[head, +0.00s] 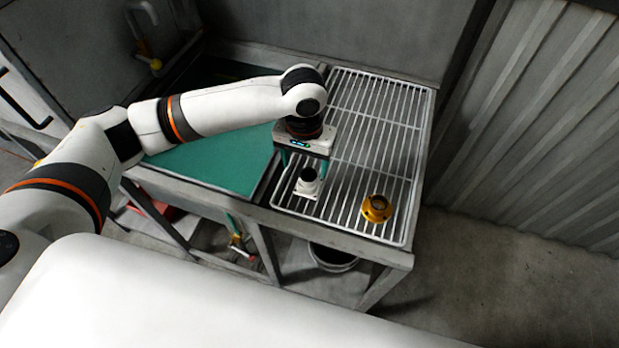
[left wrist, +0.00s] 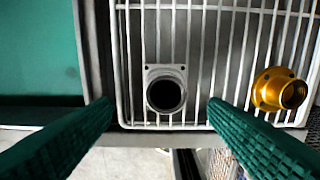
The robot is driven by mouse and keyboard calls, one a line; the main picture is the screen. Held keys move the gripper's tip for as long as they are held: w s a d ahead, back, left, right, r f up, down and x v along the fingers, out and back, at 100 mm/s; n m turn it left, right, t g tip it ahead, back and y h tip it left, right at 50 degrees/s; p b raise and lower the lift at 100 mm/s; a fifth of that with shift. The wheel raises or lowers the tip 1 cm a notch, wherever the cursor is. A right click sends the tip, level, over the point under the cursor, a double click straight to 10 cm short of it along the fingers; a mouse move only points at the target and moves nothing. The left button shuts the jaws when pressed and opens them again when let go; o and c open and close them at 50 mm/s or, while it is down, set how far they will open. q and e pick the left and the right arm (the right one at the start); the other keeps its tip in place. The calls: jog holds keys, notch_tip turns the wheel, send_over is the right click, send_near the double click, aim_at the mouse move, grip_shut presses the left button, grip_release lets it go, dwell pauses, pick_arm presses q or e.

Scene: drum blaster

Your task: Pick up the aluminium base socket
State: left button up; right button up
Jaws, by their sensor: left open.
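The aluminium base socket (head: 308,187) is a pale silver piece with a square flange and a round dark opening facing up. It stands upright on the wire rack (head: 376,122), near the rack's front left. My left gripper (head: 304,168) is above it, pointing down, open and empty. In the left wrist view the socket (left wrist: 165,76) lies between the two green fingers of the left gripper (left wrist: 160,106), with a gap on each side. No contact shows. My right gripper is not in view.
A gold flanged fitting (head: 376,208) sits on the rack to the right of the socket; it also shows in the left wrist view (left wrist: 280,90). A green mat (head: 215,165) covers the bench on the left. A dark bucket (head: 332,258) stands below. The rack behind is clear.

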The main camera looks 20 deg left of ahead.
aim_at(308, 175)
pick_arm(q)
jog(key=shift+d+f, duration=0.1)
jog(key=shift+f, duration=0.4)
jog(key=shift+w+d+f, duration=0.1)
jog(key=shift+w+f, duration=0.05)
jog(key=shift+f, duration=0.05)
notch_tip(308, 175, down, 4)
jog(key=shift+d+f+p, duration=0.1)
jog(key=shift+f+p, duration=0.1)
jog(key=shift+p, duration=0.4)
jog(key=shift+f, duration=0.4)
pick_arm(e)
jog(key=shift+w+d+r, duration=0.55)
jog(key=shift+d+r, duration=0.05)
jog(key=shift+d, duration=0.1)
pick_arm(q)
jog(key=c, duration=0.9)
jog(key=shift+c, duration=1.4)
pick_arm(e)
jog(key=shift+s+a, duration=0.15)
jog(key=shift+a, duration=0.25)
